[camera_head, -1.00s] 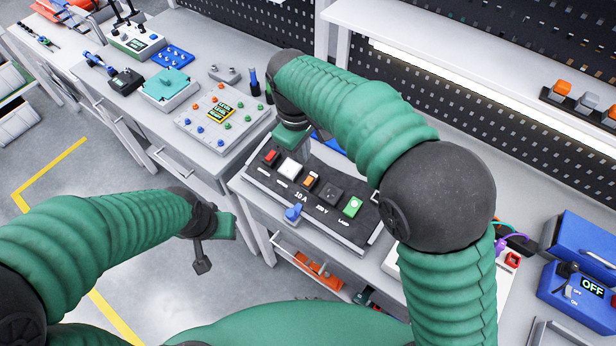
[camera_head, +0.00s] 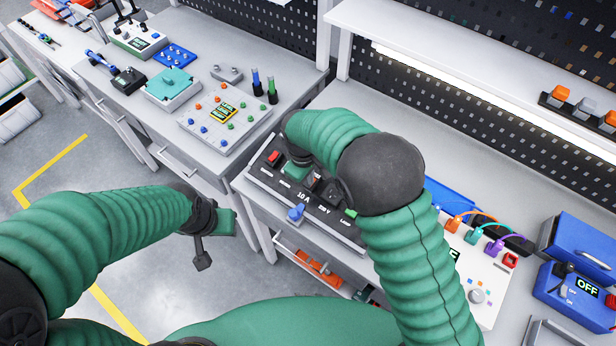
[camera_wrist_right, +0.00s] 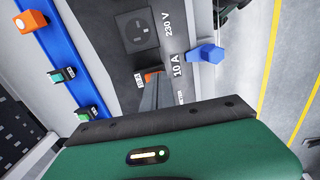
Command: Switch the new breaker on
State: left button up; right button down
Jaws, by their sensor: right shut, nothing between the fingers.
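The dark breaker panel (camera_head: 268,182) lies on the bench in front of me, with a red switch (camera_head: 274,157), a blue knob (camera_head: 297,212) and a green lamp (camera_head: 350,213). My right gripper (camera_head: 298,177) is over the panel's middle and hides its white and orange parts in the head view. In the right wrist view, an orange toggle (camera_wrist_right: 152,76) shows at the tips of the shut right gripper (camera_wrist_right: 148,93). Whether they touch, I cannot tell. The black socket (camera_wrist_right: 137,28) is beyond it. My left gripper (camera_head: 207,240) hangs clear of the bench; its jaw gap is unclear.
A white box with coloured cables (camera_head: 478,275) and a blue box marked OFF (camera_head: 578,285) stand to the right. Another bench with a button board (camera_head: 223,113) is at left.

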jog(key=shift+a, duration=0.1)
jog(key=shift+f, duration=0.15)
jog(key=shift+s, duration=0.2)
jog(key=shift+f, duration=0.1)
jog(key=shift+w, duration=0.1)
